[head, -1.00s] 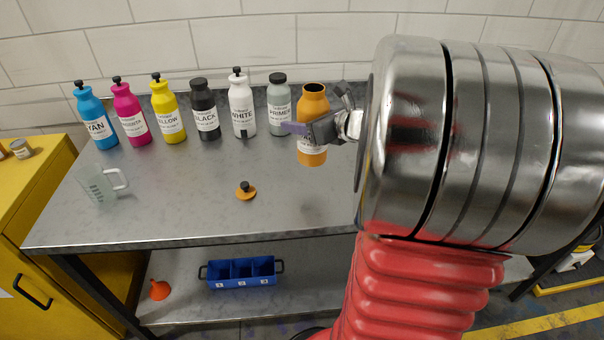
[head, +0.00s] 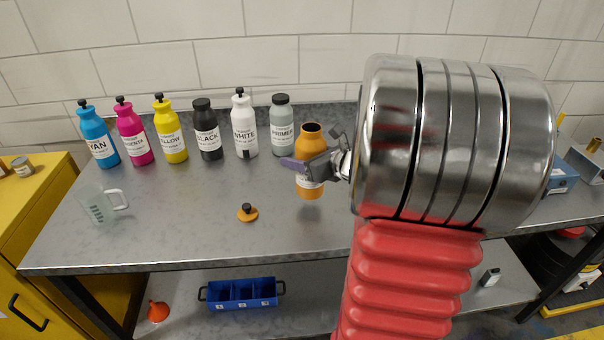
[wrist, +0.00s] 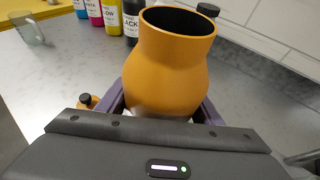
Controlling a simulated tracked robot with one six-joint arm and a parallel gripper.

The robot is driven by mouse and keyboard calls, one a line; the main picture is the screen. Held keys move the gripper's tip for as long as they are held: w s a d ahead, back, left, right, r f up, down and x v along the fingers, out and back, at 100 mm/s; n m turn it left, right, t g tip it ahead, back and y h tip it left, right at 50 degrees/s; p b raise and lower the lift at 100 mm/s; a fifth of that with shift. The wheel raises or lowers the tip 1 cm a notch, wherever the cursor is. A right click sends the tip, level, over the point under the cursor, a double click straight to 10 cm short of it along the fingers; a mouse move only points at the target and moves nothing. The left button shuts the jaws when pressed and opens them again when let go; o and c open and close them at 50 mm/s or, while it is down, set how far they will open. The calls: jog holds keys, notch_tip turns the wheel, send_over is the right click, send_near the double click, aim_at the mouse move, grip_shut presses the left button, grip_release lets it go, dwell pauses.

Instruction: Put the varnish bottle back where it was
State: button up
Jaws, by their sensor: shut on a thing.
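The varnish bottle is the orange bottle (head: 311,140), with an open, uncapped mouth. It is upright at the right end of the bottle row, in front of and right of the primer bottle (head: 282,128). My gripper (head: 304,170) is shut on its body, and its fingers hide part of the label. In the wrist view the orange bottle (wrist: 168,65) sits between my two fingers (wrist: 160,108). I cannot tell whether its base touches the table. An orange cap with a black knob (head: 248,213) lies on the table in front of the row.
Cyan, magenta, yellow, black and white bottles (head: 244,130) stand along the back of the metal table (head: 180,220). A clear measuring jug (head: 98,205) is at the left. A blue divided tray (head: 240,292) and an orange funnel (head: 157,311) are on the lower shelf. The table's middle is mostly clear.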

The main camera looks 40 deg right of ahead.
jog(key=shift+f, duration=0.4)
jog(key=shift+f, duration=1.9)
jog(key=shift+f, duration=0.1)
jog(key=o, duration=1.8)
jog(key=shift+c, duration=0.2)
jog(key=shift+s, duration=0.15)
jog(key=v, duration=1.1)
jog(key=shift+s+r, duration=0.2)
jog(key=shift+s, duration=0.15)
